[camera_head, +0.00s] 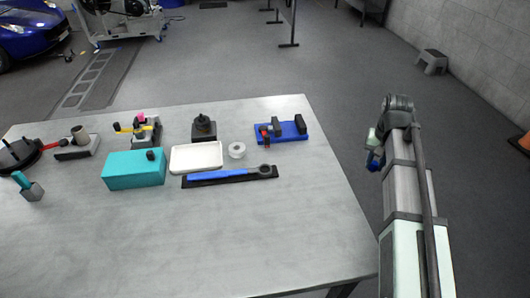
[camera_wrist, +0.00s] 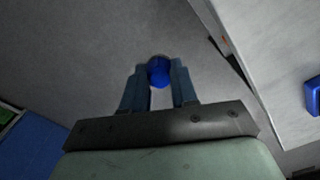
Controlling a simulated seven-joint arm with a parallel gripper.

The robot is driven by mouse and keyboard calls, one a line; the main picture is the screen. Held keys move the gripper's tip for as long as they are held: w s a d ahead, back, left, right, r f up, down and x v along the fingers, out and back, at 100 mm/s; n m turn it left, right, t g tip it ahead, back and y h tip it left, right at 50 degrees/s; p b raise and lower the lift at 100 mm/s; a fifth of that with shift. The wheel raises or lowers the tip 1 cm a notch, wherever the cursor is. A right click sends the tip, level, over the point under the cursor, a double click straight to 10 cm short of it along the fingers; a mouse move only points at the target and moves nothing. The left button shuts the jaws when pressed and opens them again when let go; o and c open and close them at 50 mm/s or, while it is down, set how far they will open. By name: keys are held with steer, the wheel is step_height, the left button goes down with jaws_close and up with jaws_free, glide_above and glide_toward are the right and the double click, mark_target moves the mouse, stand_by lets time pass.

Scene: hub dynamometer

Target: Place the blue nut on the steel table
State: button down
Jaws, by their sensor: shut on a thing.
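The blue nut (camera_wrist: 158,72) is held between the two fingertips of my gripper (camera_wrist: 159,78) in the wrist view. In the head view the blue nut (camera_head: 374,163) is a small blue patch at the end of my gripper (camera_head: 373,155), partly hidden by my arm. My gripper is off the right side of the steel table (camera_head: 250,225), over the grey floor. The table's edge also shows at the right of the wrist view (camera_wrist: 268,65), apart from the nut.
A blue fixture (camera_head: 281,132) stands near the table's back right corner. A blue-handled wrench (camera_head: 225,174), white tray (camera_head: 196,157), white ring (camera_head: 237,150) and teal box (camera_head: 134,170) lie left of it. The table's front right area is bare.

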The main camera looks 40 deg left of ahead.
steer(key=shift+n, duration=0.8)
steer(key=s+a, duration=0.2)
steer(key=a, duration=0.3)
steer(key=s+a+r, duration=0.1)
steer(key=s+a, duration=0.1)
steer(key=a, duration=0.4)
steer(key=s+a+r, duration=0.1)
steer(key=s+a, duration=0.1)
steer(key=a, duration=0.3)
steer(key=shift+a, duration=0.15)
steer(key=shift+n, duration=0.8)
steer(key=s+a, duration=0.3)
steer(key=a, duration=0.1)
steer(key=s+a+r, duration=0.1)
steer(key=s+a, duration=0.2)
steer(key=a, duration=0.2)
steer(key=s+a+r, duration=0.1)
steer(key=s+a, duration=0.3)
steer(key=shift+a+r, duration=0.1)
steer(key=shift+a, duration=0.3)
steer(key=s+a+r+n, duration=0.2)
steer(key=s+a, duration=0.9)
steer(key=s, duration=0.3)
steer(key=r+n, duration=0.1)
glide_above(165, 190)
step_height(165, 190, down, 9)
steer(key=shift+d, duration=0.1)
steer(key=shift+f, duration=0.1)
steer(key=c, duration=0.9)
jaws_free()
